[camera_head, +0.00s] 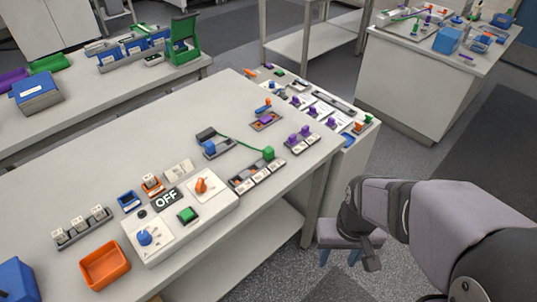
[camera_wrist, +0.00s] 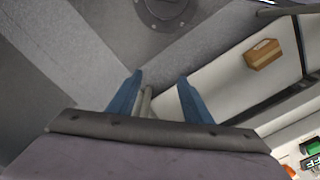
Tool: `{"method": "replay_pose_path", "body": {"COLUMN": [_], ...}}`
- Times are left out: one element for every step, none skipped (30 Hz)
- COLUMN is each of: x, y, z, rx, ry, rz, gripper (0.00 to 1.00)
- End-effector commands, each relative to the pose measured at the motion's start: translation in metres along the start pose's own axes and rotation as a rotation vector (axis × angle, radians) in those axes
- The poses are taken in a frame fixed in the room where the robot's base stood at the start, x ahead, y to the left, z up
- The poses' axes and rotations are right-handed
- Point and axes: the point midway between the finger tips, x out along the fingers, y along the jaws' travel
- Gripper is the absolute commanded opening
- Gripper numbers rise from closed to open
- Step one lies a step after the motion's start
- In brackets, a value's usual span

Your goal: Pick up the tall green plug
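A green plug (camera_head: 268,153) stands on the main table, at the back end of a strip of white-labelled sockets (camera_head: 257,177). A green cable runs from it to a blue and black device (camera_head: 212,147). I cannot tell whether it is seated in a socket. My gripper (camera_head: 352,262) hangs beyond the table's right edge, in front of and to the right of the plug, pointing down. Its blue fingers are apart and empty, also in the wrist view (camera_wrist: 160,76). The plug cannot be made out in the wrist view.
A white control panel (camera_head: 216,208) with an OFF sign, a green button (camera_head: 187,214) and knobs stands on the table. Purple plugs (camera_head: 299,134) stand near the green plug. An orange tray (camera_head: 105,264) lies front left. A lower shelf holds a brown block (camera_wrist: 262,53).

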Motion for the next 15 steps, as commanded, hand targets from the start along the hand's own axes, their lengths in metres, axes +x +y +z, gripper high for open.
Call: {"method": "replay_pose_path", "body": {"x": [0.0, 0.0, 0.0, 0.0, 0.0, 0.0, -0.001, -0.002, -0.004, -0.005, -0.008, -0.011, -0.014, -0.017, -0.022], "y": [0.0, 0.0, 0.0, 0.0, 0.0, 0.0, 0.0, -0.001, -0.001, -0.002, -0.002, -0.004, -0.005, -0.006, -0.009], "z": [0.0, 0.0, 0.0, 0.0, 0.0, -0.001, -0.002, -0.004, -0.007, -0.011, -0.015, -0.023, -0.03, -0.038, -0.05], "rx": [0.0, 0.0, 0.0, 0.0, 0.0, -0.004, -0.01, -0.02, -0.039, -0.06, -0.087, -0.132, -0.173, -0.221, -0.293], "ry": [0.0, 0.0, 0.0, 0.0, 0.0, 0.0, 0.0, 0.001, 0.001, 0.001, 0.002, 0.002, 0.004, 0.005, 0.005], "rz": [0.0, 0.0, 0.0, 0.0, 0.0, 0.0, 0.001, 0.002, 0.004, 0.006, 0.009, 0.015, 0.02, 0.026, 0.035], "gripper": [0.45, 0.45, 0.45, 0.45, 0.45, 0.45, 0.45, 0.45, 0.45, 0.45, 0.45, 0.45, 0.45, 0.45, 0.45]}}
